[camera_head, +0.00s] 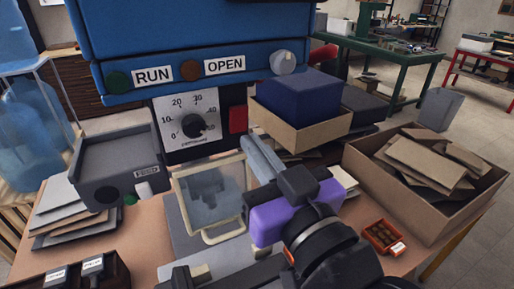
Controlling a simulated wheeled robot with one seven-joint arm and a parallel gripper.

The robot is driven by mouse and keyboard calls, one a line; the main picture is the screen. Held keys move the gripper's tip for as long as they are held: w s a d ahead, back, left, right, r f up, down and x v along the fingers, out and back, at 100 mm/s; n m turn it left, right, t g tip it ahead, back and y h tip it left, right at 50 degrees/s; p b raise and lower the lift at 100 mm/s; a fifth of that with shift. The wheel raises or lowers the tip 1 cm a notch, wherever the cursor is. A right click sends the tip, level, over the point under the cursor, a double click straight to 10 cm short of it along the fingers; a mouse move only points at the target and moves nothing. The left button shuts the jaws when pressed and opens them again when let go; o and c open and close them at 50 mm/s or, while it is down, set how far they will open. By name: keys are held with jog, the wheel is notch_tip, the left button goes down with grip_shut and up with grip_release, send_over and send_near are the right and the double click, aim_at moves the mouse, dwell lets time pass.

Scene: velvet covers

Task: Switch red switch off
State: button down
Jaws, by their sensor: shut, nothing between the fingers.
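A red switch (238,119) shows as a small upright red block on the machine's front, right of the white dial panel (188,119). The picture does not clearly show its on or off position. My gripper (250,143) is shut and empty. Its grey fingers point up and to the left, and their tips appear just below the red switch in the picture. I cannot tell the depth gap between them. The purple gripper body and dark wrist are in the lower middle.
The blue machine (180,32) carries RUN and OPEN labels and a white knob (283,61). A clear framed guard (211,200) stands left of my gripper. A blue block in a cardboard box (300,132) sits close on the right. A carton of cardboard pieces (400,205) is farther right.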

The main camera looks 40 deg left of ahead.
jog(key=b+v, duration=0.2)
jog(key=v, duration=0.9)
jog(key=shift+r, duration=0.1)
